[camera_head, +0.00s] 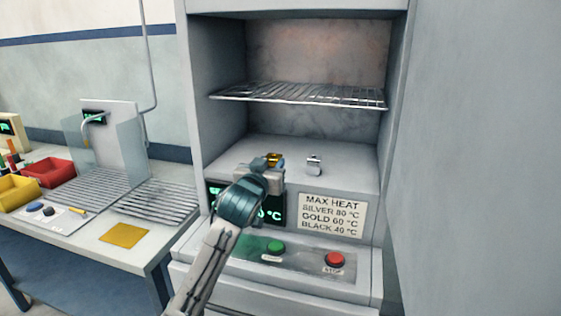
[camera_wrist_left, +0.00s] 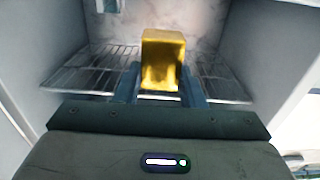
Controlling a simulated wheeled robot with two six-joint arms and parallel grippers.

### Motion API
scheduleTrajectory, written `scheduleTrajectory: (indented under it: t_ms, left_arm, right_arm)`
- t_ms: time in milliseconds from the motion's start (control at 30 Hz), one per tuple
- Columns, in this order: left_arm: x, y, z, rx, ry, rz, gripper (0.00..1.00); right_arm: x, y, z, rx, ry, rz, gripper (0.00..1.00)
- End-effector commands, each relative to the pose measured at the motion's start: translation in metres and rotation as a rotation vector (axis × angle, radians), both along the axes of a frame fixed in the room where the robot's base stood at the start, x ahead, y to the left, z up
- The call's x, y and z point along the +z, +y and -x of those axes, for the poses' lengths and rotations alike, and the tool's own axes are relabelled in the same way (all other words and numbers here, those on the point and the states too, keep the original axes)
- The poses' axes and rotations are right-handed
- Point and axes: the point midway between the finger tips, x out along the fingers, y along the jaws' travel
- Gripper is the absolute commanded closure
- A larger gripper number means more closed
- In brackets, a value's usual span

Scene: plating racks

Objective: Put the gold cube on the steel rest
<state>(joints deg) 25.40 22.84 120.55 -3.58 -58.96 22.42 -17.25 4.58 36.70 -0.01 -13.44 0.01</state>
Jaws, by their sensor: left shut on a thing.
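The gold cube (camera_wrist_left: 163,48) is between the two blue fingers of my left gripper (camera_wrist_left: 165,82) in the left wrist view. My left gripper (camera_head: 268,162) is shut on it inside the open oven, low above its grey floor. In the head view only a small part of the gold cube (camera_head: 275,157) shows past the gripper. A slatted steel rest (camera_head: 155,200) lies on the bench at left, apart from the gripper, with nothing on it. My right gripper is in neither view.
A wire shelf (camera_head: 300,96) spans the oven above the gripper. A small silver piece (camera_head: 314,165) stands on the oven floor. Green (camera_head: 275,247) and red (camera_head: 335,259) buttons are below the opening. The bench holds a yellow mat (camera_head: 123,235) and red (camera_head: 48,172) and yellow (camera_head: 18,193) bins.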

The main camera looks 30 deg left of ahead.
Motion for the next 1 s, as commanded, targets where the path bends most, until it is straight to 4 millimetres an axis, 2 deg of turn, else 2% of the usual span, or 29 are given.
scheduleTrajectory:
  t_ms: [233,367,533,667,800,1000]
  left_arm:
    - [0.0,-0.007,0.007,-0.004,-0.001,0.0,1.0]
    - [-0.018,-0.019,0.009,-0.036,0.003,0.002,1.0]
    - [-0.07,-0.056,0.02,-0.135,0.007,0.008,1.0]
    - [-0.114,-0.09,0.04,-0.22,0.006,0.01,1.0]
    - [-0.156,-0.123,0.069,-0.286,0.005,0.012,1.0]
    - [-0.202,-0.156,0.119,-0.322,0.004,0.011,1.0]
  right_arm:
    - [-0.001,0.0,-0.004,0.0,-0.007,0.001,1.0]
    - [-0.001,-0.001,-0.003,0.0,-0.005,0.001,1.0]
    - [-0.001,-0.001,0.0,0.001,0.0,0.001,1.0]
    - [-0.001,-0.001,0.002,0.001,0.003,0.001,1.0]
    - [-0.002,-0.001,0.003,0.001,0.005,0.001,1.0]
    - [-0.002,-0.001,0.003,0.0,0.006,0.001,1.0]
